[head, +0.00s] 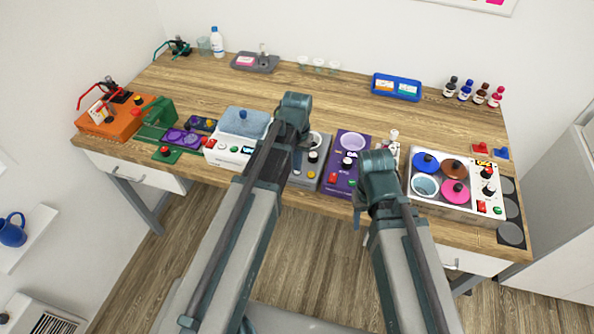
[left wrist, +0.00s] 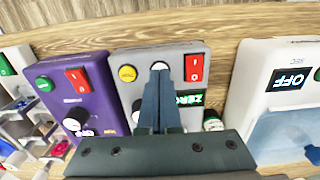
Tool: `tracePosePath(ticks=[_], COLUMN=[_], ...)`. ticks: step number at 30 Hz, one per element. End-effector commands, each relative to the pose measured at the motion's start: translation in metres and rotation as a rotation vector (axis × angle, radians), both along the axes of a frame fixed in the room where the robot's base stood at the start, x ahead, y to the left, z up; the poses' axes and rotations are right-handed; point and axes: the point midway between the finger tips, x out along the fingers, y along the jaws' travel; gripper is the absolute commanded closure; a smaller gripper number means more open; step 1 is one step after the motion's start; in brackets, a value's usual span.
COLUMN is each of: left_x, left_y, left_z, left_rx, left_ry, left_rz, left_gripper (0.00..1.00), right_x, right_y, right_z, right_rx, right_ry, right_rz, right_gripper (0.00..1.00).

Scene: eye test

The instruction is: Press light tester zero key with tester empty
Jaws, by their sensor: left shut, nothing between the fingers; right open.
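A grey tester (head: 301,177) stands at the table's front edge, between a white device and a purple one. In the left wrist view the grey tester (left wrist: 190,60) shows a yellow key (left wrist: 127,73), a white key (left wrist: 160,66), a red switch (left wrist: 194,67) and a green display that seems to read ZERO. My left gripper (left wrist: 160,76) is shut and empty, its tips at the white key; touching or just above, I cannot tell. It also shows in the head view (head: 297,168). The tester's well (head: 318,139) is partly hidden by my arm. My right gripper (head: 357,215) is open, before the front edge.
The purple device (head: 351,141) and the white device (head: 222,156) stand close on either side of the grey tester. A panel with coloured lids (head: 462,208) is at the right. The table's middle (head: 200,88) is clear.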

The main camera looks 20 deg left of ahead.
Motion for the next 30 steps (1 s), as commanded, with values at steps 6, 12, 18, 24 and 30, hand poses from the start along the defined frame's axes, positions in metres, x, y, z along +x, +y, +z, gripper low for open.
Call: tracePosePath(ticks=[6,12,18,24,30], left_x=[0.000,0.000,0.000,0.000,0.000], left_y=[0.000,0.000,0.000,0.000,0.000], left_z=[-0.004,-0.005,-0.002,0.012,0.028], left_rx=[0.000,0.000,0.000,0.000,0.000], left_ry=[0.000,0.000,0.000,0.000,0.000], left_rz=[0.000,0.000,0.000,0.000,0.000], left_gripper=[1.00,1.00,1.00,1.00,1.00], right_x=[0.000,0.000,0.000,0.000,0.000], right_y=[0.000,0.000,0.000,0.000,0.000], right_z=[-0.004,-0.005,-0.002,0.012,0.027], right_rx=[0.000,0.000,0.000,0.000,0.000], right_ry=[0.000,0.000,0.000,0.000,0.000], right_rz=[0.000,0.000,-0.001,0.000,0.001], right_gripper=[0.50,0.50,0.50,0.50,0.50])
